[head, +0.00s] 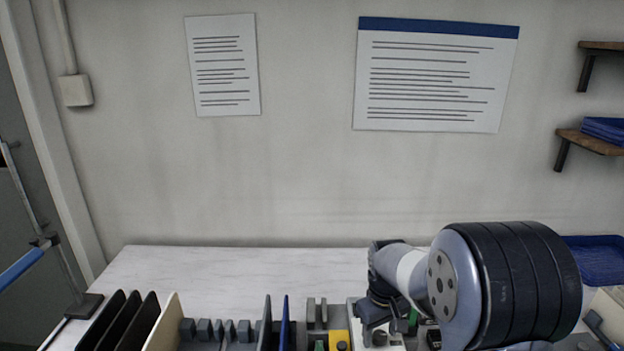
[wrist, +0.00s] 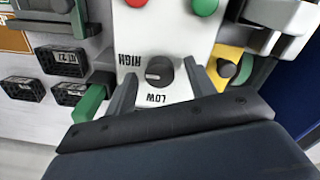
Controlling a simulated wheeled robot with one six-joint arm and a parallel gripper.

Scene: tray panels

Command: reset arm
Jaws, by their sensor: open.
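My gripper (wrist: 164,82) is open in the wrist view, with one grey finger on each side of a dark round knob (wrist: 159,72). Gaps show between the fingers and the knob, and nothing is held. The knob sits on a white panel (wrist: 185,40) with HIGH and LOW printed upside down. A red button (wrist: 205,5) and a green button are at the panel's top edge. In the head view my gripper (head: 377,332) is low over the panels at the lower right, partly hidden by my arm.
A yellow panel (wrist: 229,54) with a dark knob lies right of the white one. Black labelled blocks (wrist: 62,60) and a green piece (wrist: 90,103) lie left. In the head view, upright dividers (head: 128,318) stand at the front left. The table's back (head: 220,268) is bare.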

